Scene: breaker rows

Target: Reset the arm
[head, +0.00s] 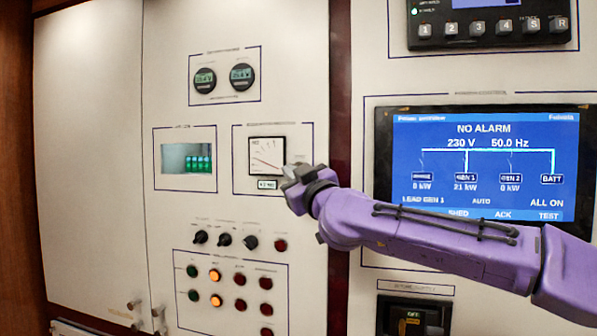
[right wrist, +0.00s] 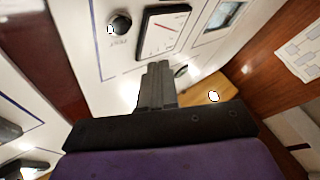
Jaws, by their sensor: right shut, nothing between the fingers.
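My right arm, purple, comes in from the right in the head view. Its gripper (head: 297,183) is in front of the panel, just below and right of the analog meter (head: 266,155). The grey fingers are closed together with nothing between them. In the right wrist view the gripper (right wrist: 157,75) points up toward the panel, and the meter (right wrist: 162,32) shows beyond it. Whether the fingertips touch the panel cannot be told. My left gripper is not in view.
A blue screen (head: 483,165) reading NO ALARM sits behind my right arm. Knobs (head: 224,239) and rows of buttons and lamps (head: 215,274) are below the meter. A dark breaker unit (head: 412,318) is at the bottom. The cabinet door at left (head: 90,150) is clear in front.

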